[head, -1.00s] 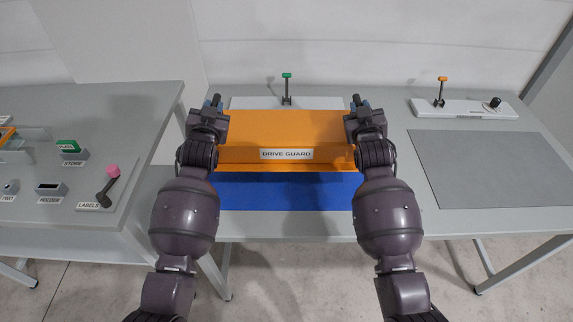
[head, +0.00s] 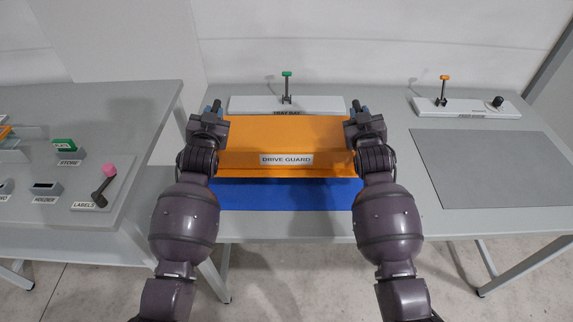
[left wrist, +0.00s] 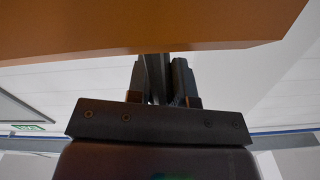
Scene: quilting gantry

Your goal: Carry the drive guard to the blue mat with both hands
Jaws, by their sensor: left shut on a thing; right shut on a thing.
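The drive guard (head: 285,135) is an orange box-like cover with a white "DRIVE GUARD" label on its near face. My left gripper (head: 215,108) is shut on its left end, and my right gripper (head: 357,109) is shut on its right end. The guard is level between them, over the far part of the blue mat (head: 285,196). The mat's near strip shows. I cannot tell whether the guard's underside touches the mat. In the left wrist view the guard (left wrist: 130,30) fills the top, with the left gripper's fingers (left wrist: 163,75) against it; their tips are hidden.
A white panel with a green-topped lever (head: 287,87) stands behind the guard. Another with an orange-topped lever (head: 444,90) and black knob is at the back right. A grey mat (head: 490,168) lies right. The left table (head: 100,110) holds a pink-knobbed lever (head: 106,178) and small holders.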

